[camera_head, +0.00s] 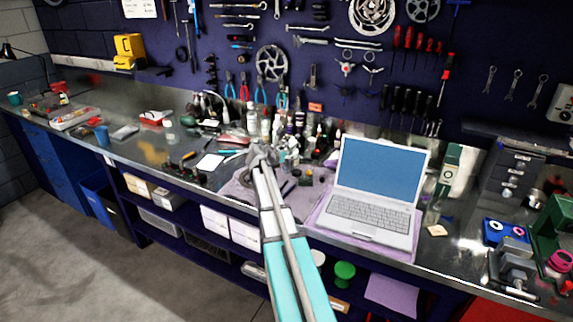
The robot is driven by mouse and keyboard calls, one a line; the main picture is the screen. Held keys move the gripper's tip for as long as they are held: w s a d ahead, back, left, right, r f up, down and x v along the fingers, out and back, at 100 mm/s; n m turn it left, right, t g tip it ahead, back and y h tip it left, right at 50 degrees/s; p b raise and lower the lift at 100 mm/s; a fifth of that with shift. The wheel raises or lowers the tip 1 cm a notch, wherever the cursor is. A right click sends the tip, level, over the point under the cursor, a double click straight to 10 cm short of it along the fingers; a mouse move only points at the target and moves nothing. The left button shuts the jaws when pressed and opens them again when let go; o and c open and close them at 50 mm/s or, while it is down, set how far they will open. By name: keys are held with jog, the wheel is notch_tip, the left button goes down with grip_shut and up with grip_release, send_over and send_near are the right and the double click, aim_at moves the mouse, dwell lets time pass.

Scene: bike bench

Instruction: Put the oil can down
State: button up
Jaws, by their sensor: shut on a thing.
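My gripper (262,157) is at the end of my teal and grey arm, over the workbench (150,150) near its middle. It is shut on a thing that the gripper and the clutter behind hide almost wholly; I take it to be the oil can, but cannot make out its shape. The gripper is in front of a crowd of bottles and above a greyish cloth (240,187). From this one view I cannot tell how high it is above the bench.
An open laptop (375,190) stands right of the gripper. Several bottles (265,122) crowd the bench behind. A vise (515,265) is at the far right. Small dark tools lie left of the cloth. The bench's front edge runs below, with boxes (230,225) on a shelf under it.

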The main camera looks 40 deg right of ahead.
aim_at(287, 161)
jog(key=shift+w+d+f+b, duration=0.1)
jog(key=shift+w+f+b, duration=0.05)
jog(key=shift+f+b, duration=1.5)
jog(key=shift+f, duration=0.15)
jog(key=o, duration=1.3)
jog(key=shift+r, duration=0.2)
jog(key=p+v, duration=0.5)
jog(key=v, duration=0.7)
